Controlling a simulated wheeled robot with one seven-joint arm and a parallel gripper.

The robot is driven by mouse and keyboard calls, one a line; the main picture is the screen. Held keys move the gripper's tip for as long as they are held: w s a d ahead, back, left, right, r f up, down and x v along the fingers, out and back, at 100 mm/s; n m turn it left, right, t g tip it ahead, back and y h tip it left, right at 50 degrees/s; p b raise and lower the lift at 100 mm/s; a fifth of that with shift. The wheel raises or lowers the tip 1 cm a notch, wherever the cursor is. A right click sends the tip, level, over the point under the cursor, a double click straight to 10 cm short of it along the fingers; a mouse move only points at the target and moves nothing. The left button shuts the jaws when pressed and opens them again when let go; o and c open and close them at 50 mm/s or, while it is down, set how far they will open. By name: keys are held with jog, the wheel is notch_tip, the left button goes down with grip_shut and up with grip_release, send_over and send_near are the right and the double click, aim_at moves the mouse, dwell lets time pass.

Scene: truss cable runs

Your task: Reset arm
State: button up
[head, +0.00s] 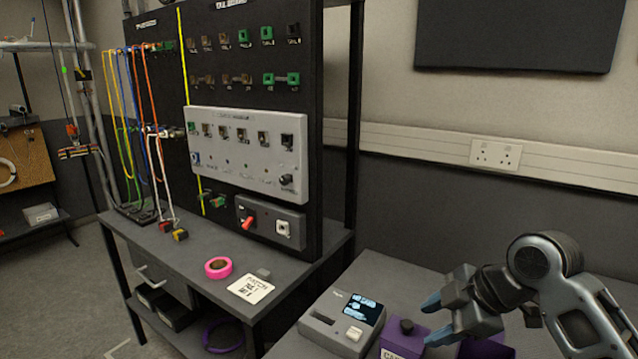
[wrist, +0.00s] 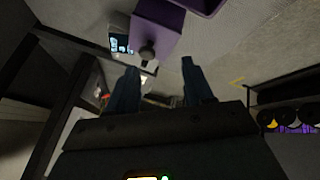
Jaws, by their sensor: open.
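My gripper (head: 436,318) is at the lower right of the head view, with blue fingertips pointing left. It is above or beside a purple box with a black knob (head: 405,338); I cannot tell whether it touches it. In the wrist view my gripper (wrist: 156,82) shows two blue fingers spread apart with nothing held between them. The purple box (wrist: 160,25) and its dark knob are beyond the fingertips there. My arm reaches in from the right edge of the head view.
A grey device with a lit screen (head: 340,318) stands left of the purple box. A black panel with sockets and coloured cables (head: 250,75) rises from the left bench (head: 190,255). A pink tape roll (head: 218,267) and a white card (head: 251,289) lie on that bench.

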jog(key=s+a+f+m+t+y+b, duration=0.1)
jog(key=s+a+f+m+t, duration=0.3)
jog(key=a, duration=0.3)
jog(key=s+a+f+m+t+y+b, duration=0.1)
jog(key=s+a+f+m+t+b, duration=0.1)
jog(key=s+a+f+m, duration=0.3)
jog(key=s+d+f+m+t+h+b, duration=0.1)
jog(key=s+f+m+t+h, duration=0.2)
jog(key=s, duration=0.4)
jog(key=s+d+f+m+h+b, duration=0.15)
jog(key=s+m, duration=0.25)
jog(key=s, duration=0.4)
jog(key=s+d+r, duration=0.1)
jog(key=s+d, duration=0.2)
jog(key=s, duration=0.4)
jog(key=s+d+r+t+h+b, duration=0.1)
jog(key=s+d+r, duration=0.1)
jog(key=s+d, duration=0.2)
jog(key=s+d+r+m+h+b, duration=0.1)
jog(key=s+d, duration=0.3)
jog(key=s, duration=0.6)
jog(key=shift+r, duration=0.55)
jog(key=shift+s+h, duration=0.1)
jog(key=shift+h, duration=0.15)
jog(key=shift+c, duration=0.3)
